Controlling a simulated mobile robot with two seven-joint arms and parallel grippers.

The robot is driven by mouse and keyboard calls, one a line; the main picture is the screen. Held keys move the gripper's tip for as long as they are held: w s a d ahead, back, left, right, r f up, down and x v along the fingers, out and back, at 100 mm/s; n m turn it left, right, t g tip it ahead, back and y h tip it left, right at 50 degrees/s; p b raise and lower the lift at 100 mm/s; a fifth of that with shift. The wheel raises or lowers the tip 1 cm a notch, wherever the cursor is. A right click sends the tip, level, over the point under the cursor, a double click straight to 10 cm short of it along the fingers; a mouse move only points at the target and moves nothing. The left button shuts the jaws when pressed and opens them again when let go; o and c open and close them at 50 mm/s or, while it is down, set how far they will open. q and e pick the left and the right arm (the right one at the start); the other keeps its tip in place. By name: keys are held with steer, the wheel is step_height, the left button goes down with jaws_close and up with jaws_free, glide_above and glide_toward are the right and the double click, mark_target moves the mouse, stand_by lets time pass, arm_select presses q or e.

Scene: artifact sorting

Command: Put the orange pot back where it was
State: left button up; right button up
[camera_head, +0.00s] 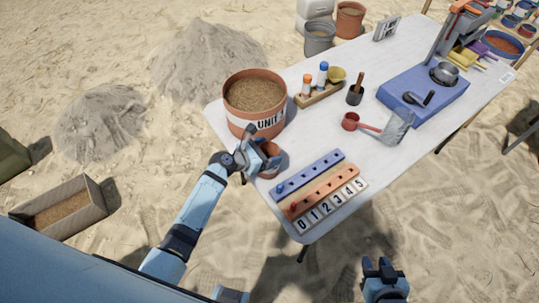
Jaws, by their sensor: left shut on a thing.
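The small orange pot (271,170) is at the left edge of the white table, just in front of the large bucket labelled "UNIT". My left gripper (262,152) is shut on it and covers part of its rim and side. I cannot tell whether the pot's base touches the table. My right gripper (380,264) is at the bottom right, off the table's front side, empty, with its two fingers apart.
The large sand-filled bucket (241,119) stands close behind the pot. Blue (310,172) and orange (322,192) peg strips and a number strip (331,206) lie to the right. The table's middle has free room.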

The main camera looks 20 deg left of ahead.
arm_select(q)
steer(key=shift+r, duration=0.1)
steer(key=shift+a+f, duration=0.1)
steer(key=shift+f, duration=0.1)
steer(key=o, duration=1.7)
arm_select(e)
steer(key=shift+a+r, duration=0.1)
steer(key=shift+r, duration=0.1)
arm_select(q)
steer(key=shift+r, duration=0.1)
